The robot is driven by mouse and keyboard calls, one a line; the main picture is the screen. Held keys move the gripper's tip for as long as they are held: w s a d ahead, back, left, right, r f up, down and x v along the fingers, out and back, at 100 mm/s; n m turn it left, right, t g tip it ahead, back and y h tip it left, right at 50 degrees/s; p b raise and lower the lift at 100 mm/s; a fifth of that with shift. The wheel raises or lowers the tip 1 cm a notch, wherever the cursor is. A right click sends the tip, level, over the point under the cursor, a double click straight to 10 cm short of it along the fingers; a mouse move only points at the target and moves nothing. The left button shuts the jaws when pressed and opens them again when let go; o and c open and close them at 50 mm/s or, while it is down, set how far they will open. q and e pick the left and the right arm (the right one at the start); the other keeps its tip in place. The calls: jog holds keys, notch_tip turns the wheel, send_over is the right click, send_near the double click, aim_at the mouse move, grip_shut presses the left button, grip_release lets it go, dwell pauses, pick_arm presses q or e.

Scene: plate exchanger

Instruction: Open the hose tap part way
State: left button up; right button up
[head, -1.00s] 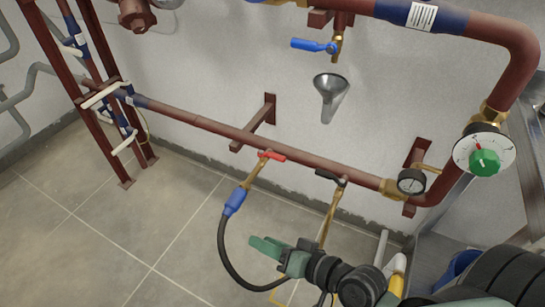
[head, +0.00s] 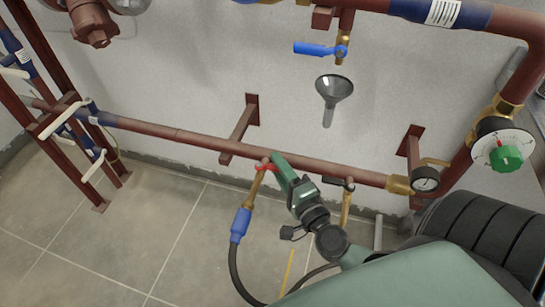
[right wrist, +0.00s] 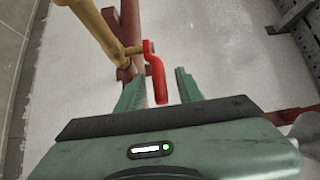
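The hose tap has a red lever (head: 266,167) and a brass body (head: 255,187) on the low red-brown pipe. A blue coupling (head: 240,224) and a black hose hang below it. My right gripper (head: 278,162) is at the red lever, and its fingers partly cover the lever's right end. In the right wrist view the gripper (right wrist: 160,92) is open, and the red lever (right wrist: 156,80) shows between its two fingers, with a gap on each side. I cannot tell whether a finger touches it. My left gripper is out of view.
A second tap with a black lever (head: 338,183) sits just right of my right gripper. A pressure gauge (head: 425,179) is further right on the pipe. A blue-handled valve (head: 320,49) and a metal funnel (head: 333,92) are above. Open tiled floor (head: 160,235) lies left.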

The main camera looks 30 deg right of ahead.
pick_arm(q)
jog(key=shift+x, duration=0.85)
pick_arm(e)
jog(key=shift+w, duration=1.3)
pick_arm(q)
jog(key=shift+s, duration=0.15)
pick_arm(e)
grip_shut()
